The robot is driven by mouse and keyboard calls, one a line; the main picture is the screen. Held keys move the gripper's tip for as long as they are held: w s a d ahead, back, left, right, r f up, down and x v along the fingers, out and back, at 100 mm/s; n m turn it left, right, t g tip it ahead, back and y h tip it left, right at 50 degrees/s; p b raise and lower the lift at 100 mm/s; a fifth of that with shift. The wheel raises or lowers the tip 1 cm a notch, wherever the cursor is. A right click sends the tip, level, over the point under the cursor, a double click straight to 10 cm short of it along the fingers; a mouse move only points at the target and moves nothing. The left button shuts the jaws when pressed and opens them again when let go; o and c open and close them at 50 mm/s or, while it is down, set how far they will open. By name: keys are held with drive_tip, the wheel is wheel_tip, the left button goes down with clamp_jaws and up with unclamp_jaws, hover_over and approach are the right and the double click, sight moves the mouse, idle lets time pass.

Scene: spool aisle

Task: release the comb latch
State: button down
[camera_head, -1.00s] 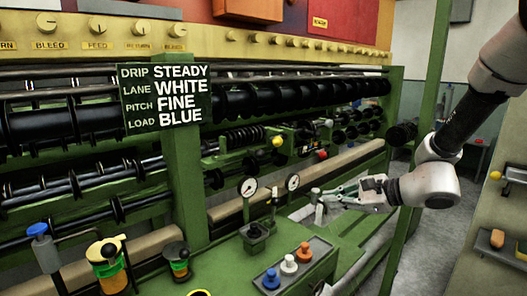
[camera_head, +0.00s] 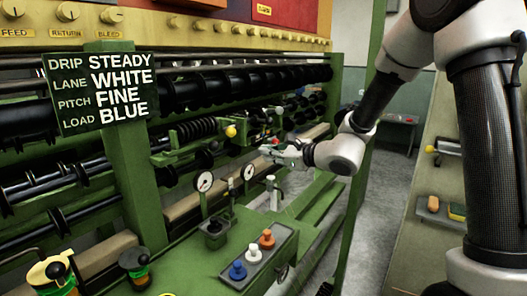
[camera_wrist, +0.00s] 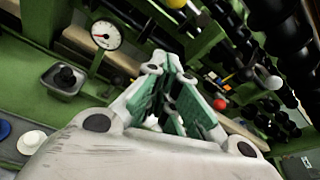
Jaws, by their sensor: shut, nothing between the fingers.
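My gripper (camera_head: 268,150) is at the machine's front, in front of the green carriage with the yellow ball knob (camera_head: 231,131). In the wrist view its green-padded fingers (camera_wrist: 172,62) come together at the tips with nothing held. A red ball knob (camera_wrist: 220,103) and a pale ball knob (camera_wrist: 272,82) show just right of the fingers, apart from them as far as I can tell. I cannot tell which of these parts is the comb latch.
Two dial gauges, one a white gauge (camera_head: 203,181), stand below left of my gripper. A switch panel (camera_head: 230,275) with blue, white and orange knobs is nearer. A green post (camera_head: 354,215) stands right of the gripper. Grey floor (camera_head: 390,180) is open beyond.

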sight(234, 129)
drive_tip(key=w+a+r, duration=0.1)
drive_tip(key=w+a, duration=0.4)
drive_tip(key=a, duration=0.2)
drive_tip(key=shift+w+a+r, duration=0.15)
drive_tip(key=shift+a+r, duration=0.15)
drive_tip(key=shift+a, duration=0.1)
drive_tip(key=shift+a+r+m, duration=0.1)
drive_tip(key=shift+r+m, duration=0.25)
drive_tip(key=shift+m, duration=0.25)
wheel_tip(234, 129, up, 6)
drive_tip(key=m+g+y, duration=0.1)
drive_tip(key=m, duration=0.2)
drive_tip(key=m+g+y, duration=0.1)
drive_tip(key=m, duration=0.3)
drive_tip(key=shift+f+g, duration=0.1)
drive_tip(key=shift+g, duration=0.2)
idle(0.7)
idle(0.3)
